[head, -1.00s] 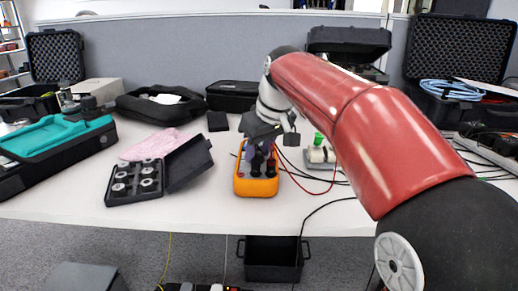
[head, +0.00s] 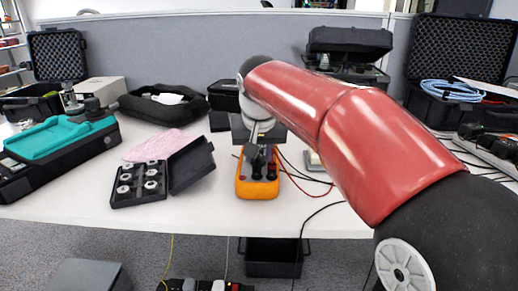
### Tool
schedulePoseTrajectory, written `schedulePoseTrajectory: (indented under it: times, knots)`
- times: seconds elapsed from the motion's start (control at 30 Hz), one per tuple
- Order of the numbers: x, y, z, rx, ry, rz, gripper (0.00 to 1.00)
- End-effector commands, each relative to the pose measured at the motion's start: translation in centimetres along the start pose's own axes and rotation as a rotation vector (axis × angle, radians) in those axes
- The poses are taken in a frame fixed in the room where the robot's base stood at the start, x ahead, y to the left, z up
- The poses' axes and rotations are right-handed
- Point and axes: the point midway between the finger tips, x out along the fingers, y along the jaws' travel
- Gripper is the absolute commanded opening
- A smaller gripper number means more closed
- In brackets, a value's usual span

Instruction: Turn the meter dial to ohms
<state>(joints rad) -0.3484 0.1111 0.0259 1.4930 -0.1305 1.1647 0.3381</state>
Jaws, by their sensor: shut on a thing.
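The orange meter (head: 258,189) lies on the white table in the middle of the head view. Dark plugs (head: 272,171) with red and black leads stand on its near part. My gripper (head: 254,158) points down onto the upper face of the meter, just behind the plugs. It is shut, apparently on the meter dial, which the gripper and plugs hide. I cannot read the dial's setting.
An open black case of round weights (head: 140,197) and a pink cloth (head: 158,146) lie left of the meter. A teal-topped instrument (head: 60,140) is at far left. Leads (head: 310,186) run right of the meter. A black bin (head: 273,259) stands below the table edge.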

Motion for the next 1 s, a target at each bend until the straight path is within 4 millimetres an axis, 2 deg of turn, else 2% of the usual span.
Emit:
schedulePoseTrajectory:
  times: [0.27, 0.73, 0.77, 0.9, 1.0]
  knots:
    - [-0.08, -0.10, -0.04, 0.079, 0.001, 0.032, 0.09]
    - [-0.03, -0.07, -0.04, 0.092, 0.001, 0.038, 0.09]
    - [-0.03, -0.07, -0.04, 0.092, 0.001, 0.038, 0.34]
    - [-0.03, -0.06, -0.03, 0.092, 0.001, 0.038, 0.53]
    - [-0.02, -0.07, -0.03, 0.091, 0.000, 0.038, 0.53]
